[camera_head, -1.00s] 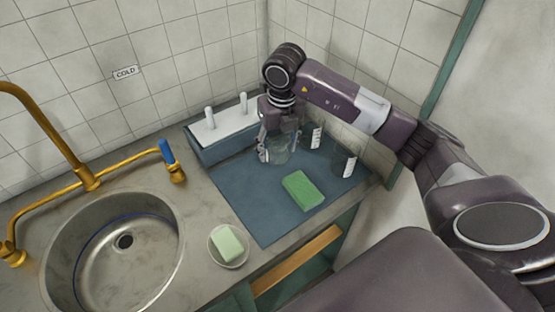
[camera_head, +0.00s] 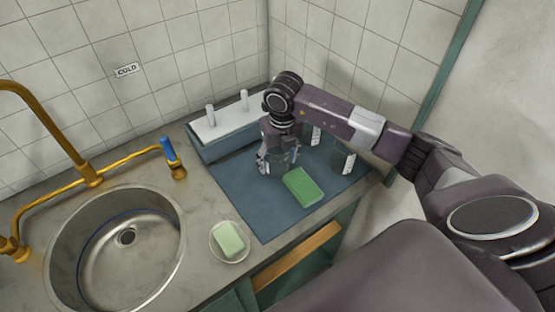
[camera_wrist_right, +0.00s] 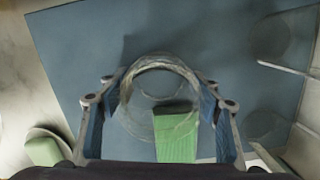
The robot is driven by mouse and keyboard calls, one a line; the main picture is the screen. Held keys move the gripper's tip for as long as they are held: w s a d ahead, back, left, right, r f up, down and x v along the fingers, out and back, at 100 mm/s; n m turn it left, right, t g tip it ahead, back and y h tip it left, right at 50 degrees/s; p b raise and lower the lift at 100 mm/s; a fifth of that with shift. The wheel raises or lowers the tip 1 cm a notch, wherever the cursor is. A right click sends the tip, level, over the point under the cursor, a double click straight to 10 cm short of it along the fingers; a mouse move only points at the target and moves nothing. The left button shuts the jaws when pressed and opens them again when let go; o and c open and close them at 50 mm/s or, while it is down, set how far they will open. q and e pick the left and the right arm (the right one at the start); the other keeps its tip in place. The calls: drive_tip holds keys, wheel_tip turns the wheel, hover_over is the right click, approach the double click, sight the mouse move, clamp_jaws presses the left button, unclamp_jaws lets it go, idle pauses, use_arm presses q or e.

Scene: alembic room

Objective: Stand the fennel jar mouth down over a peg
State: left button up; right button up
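A clear glass jar (camera_wrist_right: 160,90) stands on the blue mat between the fingers of my right gripper (camera_wrist_right: 160,82). In the head view the right gripper (camera_head: 277,162) points down and hides most of that jar. Its fingers are spread at either side of the jar and look open, with no clear grip. Two more clear jars with white labels, one (camera_head: 315,135) behind and one (camera_head: 345,160) to the right, stand on the mat; no label is legible, so I cannot tell which is fennel. Two upright white pegs, left (camera_head: 210,116) and right (camera_head: 244,100), rise from a white-topped rack (camera_head: 225,125). My left gripper is not in view.
A green sponge (camera_head: 303,187) lies on the blue mat (camera_head: 240,200), close in front of the gripper. A soap dish (camera_head: 229,256) with pale green soap (camera_head: 229,238), a round sink (camera_head: 115,250) and a brass tap (camera_head: 90,175) are to the left. Tiled walls close in behind and right.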

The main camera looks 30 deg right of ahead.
drive_tip(key=shift+o, duration=0.9)
drive_tip(key=shift+r, duration=0.55)
wheel_tip(320, 180, up, 11)
drive_tip(key=s+b, duration=0.1)
drive_tip(key=b, duration=0.1)
drive_tip(key=shift+s+b, duration=0.25)
drive_tip(key=shift+b, duration=0.15)
